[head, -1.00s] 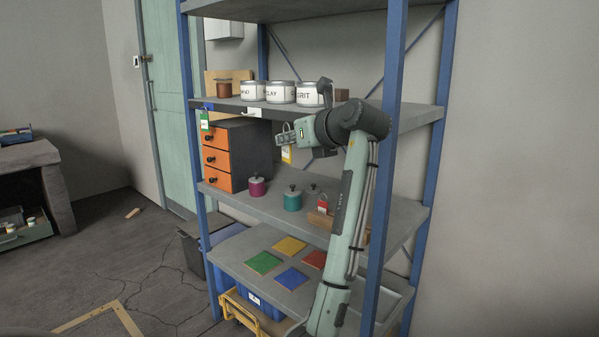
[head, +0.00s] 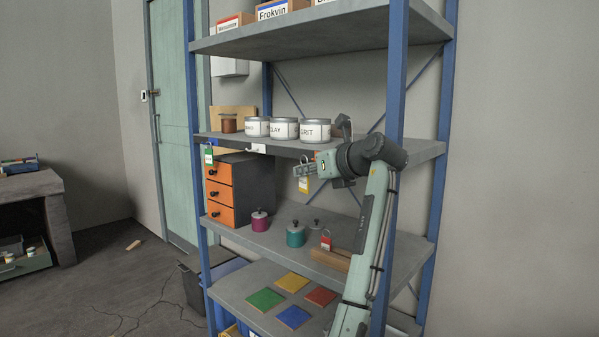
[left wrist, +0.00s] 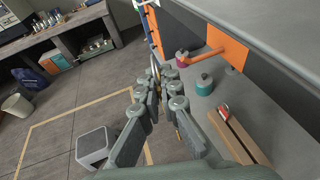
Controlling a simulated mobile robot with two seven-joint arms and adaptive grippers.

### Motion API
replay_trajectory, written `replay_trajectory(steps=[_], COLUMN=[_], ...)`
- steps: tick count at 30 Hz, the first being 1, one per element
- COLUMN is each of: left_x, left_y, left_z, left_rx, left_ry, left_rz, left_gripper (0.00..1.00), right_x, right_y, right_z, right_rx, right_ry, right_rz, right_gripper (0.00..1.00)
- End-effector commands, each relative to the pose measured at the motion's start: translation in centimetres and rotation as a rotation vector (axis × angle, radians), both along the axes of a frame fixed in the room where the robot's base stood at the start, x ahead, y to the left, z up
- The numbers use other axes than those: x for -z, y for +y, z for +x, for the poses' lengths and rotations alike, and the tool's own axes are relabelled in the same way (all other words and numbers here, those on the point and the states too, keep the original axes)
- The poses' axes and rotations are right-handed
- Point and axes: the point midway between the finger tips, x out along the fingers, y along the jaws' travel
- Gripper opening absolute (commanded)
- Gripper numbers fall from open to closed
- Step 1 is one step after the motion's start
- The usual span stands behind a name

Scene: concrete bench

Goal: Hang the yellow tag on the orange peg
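The yellow tag (head: 304,186) hangs just below the fingertips of my left gripper (head: 303,171), in front of the shelf unit. The gripper is shut on the tag's upper end; in the left wrist view the fingers (left wrist: 158,90) are close together and mostly hide the tag. The orange peg (left wrist: 203,54) sticks out from an orange plate (left wrist: 229,46) under the shelf edge, right of the fingertips in that view. In the head view the arm mostly hides the peg. The tag appears apart from the peg. My right gripper is not in view.
A green tag (head: 209,157) hangs at the left of the shelf edge, with a white hook (head: 257,148) between. Labelled tins (head: 284,128) stand above. An orange-fronted drawer unit (head: 219,192), lidded pots (head: 295,236) and a red padlock (head: 326,241) stand below.

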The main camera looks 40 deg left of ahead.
Motion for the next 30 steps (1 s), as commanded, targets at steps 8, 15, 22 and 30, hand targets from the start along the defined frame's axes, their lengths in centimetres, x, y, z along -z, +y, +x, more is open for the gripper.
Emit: replay_trajectory(steps=[8,15,22,30], left_x=[0.1,0.2,0.6,1.0], left_y=[-0.1,-0.3,-0.3,-0.4], left_z=[1.7,3.1,4.3,5.0], left_rx=[0.000,0.001,0.000,0.001], left_ry=[0.001,0.002,0.001,-0.001], left_rz=[-0.001,0.000,0.000,0.001], left_gripper=[0.00,0.00,0.00,0.00], right_x=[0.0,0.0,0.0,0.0], right_y=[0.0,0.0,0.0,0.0], right_z=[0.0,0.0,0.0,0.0], right_rx=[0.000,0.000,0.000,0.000], right_ry=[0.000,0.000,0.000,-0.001], right_rz=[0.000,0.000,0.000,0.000], right_gripper=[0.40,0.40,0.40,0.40])
